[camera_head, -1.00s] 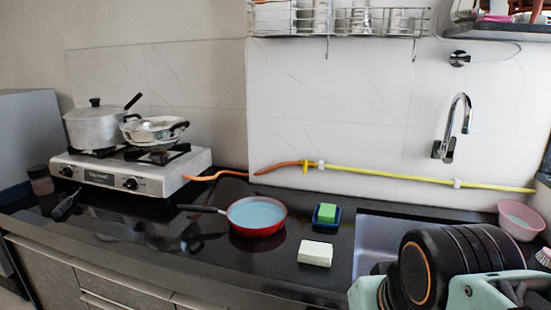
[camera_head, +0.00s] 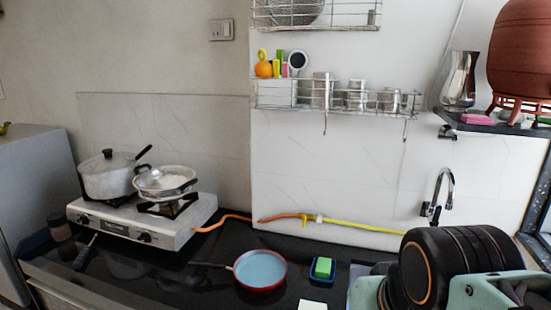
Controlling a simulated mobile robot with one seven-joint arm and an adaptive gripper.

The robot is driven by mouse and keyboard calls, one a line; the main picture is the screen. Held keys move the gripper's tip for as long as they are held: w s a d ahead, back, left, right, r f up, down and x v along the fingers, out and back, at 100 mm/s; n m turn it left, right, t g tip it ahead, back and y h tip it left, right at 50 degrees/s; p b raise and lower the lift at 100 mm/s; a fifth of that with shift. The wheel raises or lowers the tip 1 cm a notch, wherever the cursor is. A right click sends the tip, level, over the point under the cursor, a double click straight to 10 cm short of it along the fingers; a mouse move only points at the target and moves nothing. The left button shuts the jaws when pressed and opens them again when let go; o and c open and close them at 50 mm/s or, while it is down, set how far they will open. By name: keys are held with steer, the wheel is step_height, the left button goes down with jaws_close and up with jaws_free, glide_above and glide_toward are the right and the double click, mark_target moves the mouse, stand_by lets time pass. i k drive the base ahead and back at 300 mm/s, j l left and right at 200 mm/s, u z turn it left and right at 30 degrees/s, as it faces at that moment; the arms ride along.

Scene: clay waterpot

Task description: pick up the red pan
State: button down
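The red pan (camera_head: 260,271) sits on the black counter in the head view, right of the stove. It has a red outer wall, a light blue inside and a dark handle (camera_head: 208,265) pointing left. Nothing holds it. My arm shows at the lower right as black ribbed and pale green parts, well to the right of the pan. The gripper's fingers are not visible in this view.
A two-burner stove (camera_head: 143,225) with a lidded pot (camera_head: 107,180) and a second pan (camera_head: 164,182) stands left. A blue tray (camera_head: 313,277) with a green sponge (camera_head: 323,266) and a white block (camera_head: 312,305) lie right of the pan. A yellow-orange hose (camera_head: 360,226) runs along the wall.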

mark_target(256, 271)
steer(key=z, duration=1)
steer(key=u, duration=0.95)
steer(key=i+j+u, duration=0.3)
steer(key=j, duration=0.2)
steer(key=i+j+u, duration=0.3)
steer(key=j, duration=0.8)
